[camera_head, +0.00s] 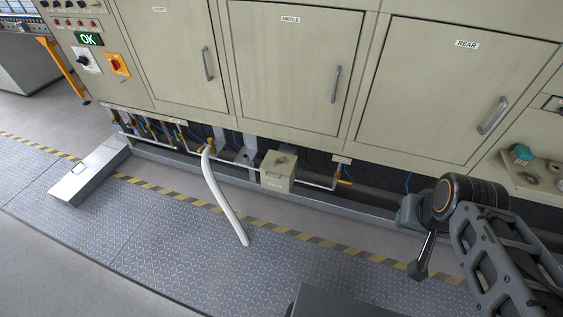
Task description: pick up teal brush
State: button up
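A small teal object with a brownish top (521,154), which looks like the teal brush, sits on a beige ledge (515,182) at the right of the machine. It is small in the picture and its details are unclear. My arm comes in from the lower right. My gripper (421,262) points down in front of the machine's lower edge, left of and below the teal object and well apart from it. Its fingers are seen from the side, so I cannot tell whether they are open. I see nothing held in it.
A dark round part (532,178) lies near the teal object. Closed cabinet doors with handles (492,116) stand behind. A white hose (225,200) hangs onto the metal floor plate (180,240). A grey metal box (90,172) lies at left. The floor before the machine is mostly clear.

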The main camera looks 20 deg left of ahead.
aim_at(521, 155)
jog(key=u, duration=0.35)
jog(key=k, duration=0.35)
jog(key=z, duration=2)
jog(key=i, duration=1.05)
jog(key=u, duration=1)
jog(key=i, duration=0.85)
jog(key=u, duration=0.9)
